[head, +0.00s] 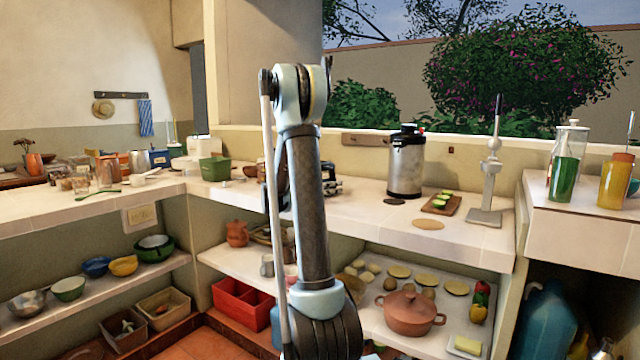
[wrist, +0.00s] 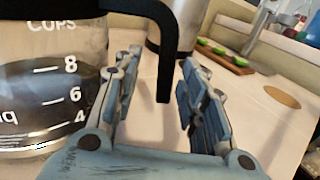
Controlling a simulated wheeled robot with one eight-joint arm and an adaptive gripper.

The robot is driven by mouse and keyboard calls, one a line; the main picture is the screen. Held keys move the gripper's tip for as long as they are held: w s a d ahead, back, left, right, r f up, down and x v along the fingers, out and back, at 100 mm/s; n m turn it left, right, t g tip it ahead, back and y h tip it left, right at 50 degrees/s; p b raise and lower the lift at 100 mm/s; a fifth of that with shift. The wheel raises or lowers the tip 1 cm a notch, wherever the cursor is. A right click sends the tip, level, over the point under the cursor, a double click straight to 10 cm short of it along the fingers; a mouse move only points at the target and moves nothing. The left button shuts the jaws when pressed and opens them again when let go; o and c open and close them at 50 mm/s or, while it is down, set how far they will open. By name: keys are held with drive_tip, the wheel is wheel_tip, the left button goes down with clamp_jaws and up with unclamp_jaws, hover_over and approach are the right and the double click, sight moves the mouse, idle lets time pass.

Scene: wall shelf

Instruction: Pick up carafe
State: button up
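The carafe (wrist: 50,55) fills the left of the wrist view. It is clear glass with white cup marks, a black top band and dark contents or a dark patch behind the marks. Its black handle (wrist: 167,65) arches right and hangs down between the two fingers of my gripper (wrist: 160,78). The fingers are spread, with a gap on each side of the handle.
A cutting board (head: 440,205) with green slices, a brown disc (head: 428,224) and a grey press (head: 489,180) are to the right. A green box (head: 214,169) sits left. Shelves with dishes lie below.

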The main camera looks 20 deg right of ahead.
clamp_jaws()
drive_tip(key=shift+r, duration=0.2)
idle(0.4)
